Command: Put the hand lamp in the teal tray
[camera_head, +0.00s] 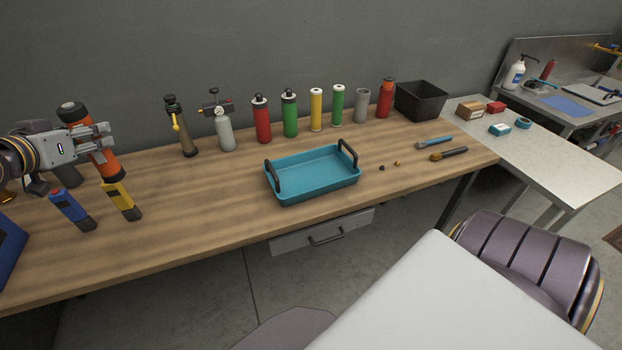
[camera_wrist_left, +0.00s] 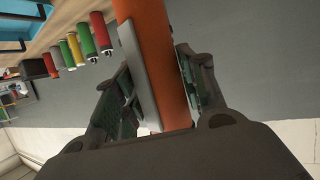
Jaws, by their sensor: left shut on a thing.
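The hand lamp appears to be the orange cylinder with a dark cap (camera_head: 106,168), tilted in my left gripper (camera_head: 108,138) at the left of the head view. The gripper is shut around its middle. In the left wrist view the orange body (camera_wrist_left: 160,60) passes between the two fingers. The lamp's lower end is close to the yellow-handled tool; I cannot tell whether they touch. The teal tray (camera_head: 315,176) with two dark handles is empty on the wooden bench, to the right of the gripper. My right gripper is not in view.
A yellow-handled tool (camera_head: 119,197) and a blue-handled one (camera_head: 68,207) are below the gripper. Several cylinders, including a red one (camera_head: 261,122), line the bench's back. A black bin (camera_head: 420,101) stands at right. Bench between lamp and tray is clear.

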